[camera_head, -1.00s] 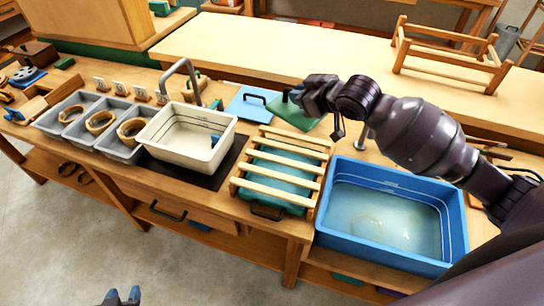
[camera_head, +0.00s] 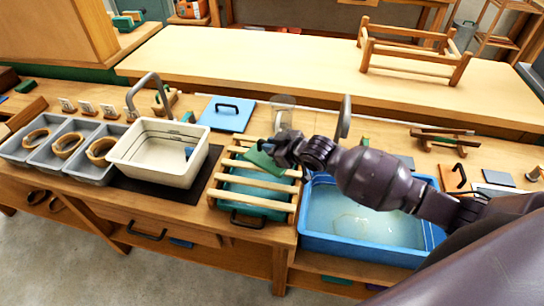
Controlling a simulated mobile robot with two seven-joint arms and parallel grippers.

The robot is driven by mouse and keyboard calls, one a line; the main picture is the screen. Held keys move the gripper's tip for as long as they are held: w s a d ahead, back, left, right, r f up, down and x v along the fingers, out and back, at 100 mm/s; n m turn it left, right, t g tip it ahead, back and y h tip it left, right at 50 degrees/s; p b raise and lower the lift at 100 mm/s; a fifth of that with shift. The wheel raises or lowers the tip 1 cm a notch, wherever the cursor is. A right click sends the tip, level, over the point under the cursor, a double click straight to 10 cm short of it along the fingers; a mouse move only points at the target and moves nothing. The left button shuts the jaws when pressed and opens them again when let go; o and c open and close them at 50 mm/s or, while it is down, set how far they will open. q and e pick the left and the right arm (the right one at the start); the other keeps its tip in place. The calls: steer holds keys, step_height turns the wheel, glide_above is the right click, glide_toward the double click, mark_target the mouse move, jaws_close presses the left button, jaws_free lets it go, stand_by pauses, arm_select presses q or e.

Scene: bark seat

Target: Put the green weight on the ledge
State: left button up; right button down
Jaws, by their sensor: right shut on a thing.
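My right gripper (camera_head: 274,150) is shut on the green weight (camera_head: 262,164), a flat green plate. It holds the plate tilted above the back part of the slatted wooden rack (camera_head: 232,192). The gripper hides the plate's handle and right side. I cannot tell whether the plate touches the slats. A long pale wooden surface (camera_head: 250,75) runs raised behind the workbench; I cannot tell whether this is the ledge. My left gripper is out of view.
A blue plate with a black handle (camera_head: 227,112) lies behind the rack. A blue basin of water (camera_head: 330,240) stands right of the rack under my right arm. A white basin (camera_head: 160,150) and grey bins (camera_head: 92,170) are at left. A clear round object (camera_head: 283,108) stands behind.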

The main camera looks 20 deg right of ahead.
steer(key=shift+f, duration=2.1)
steer(key=c, duration=1.1)
jaws_free()
steer(key=shift+f, duration=0.15)
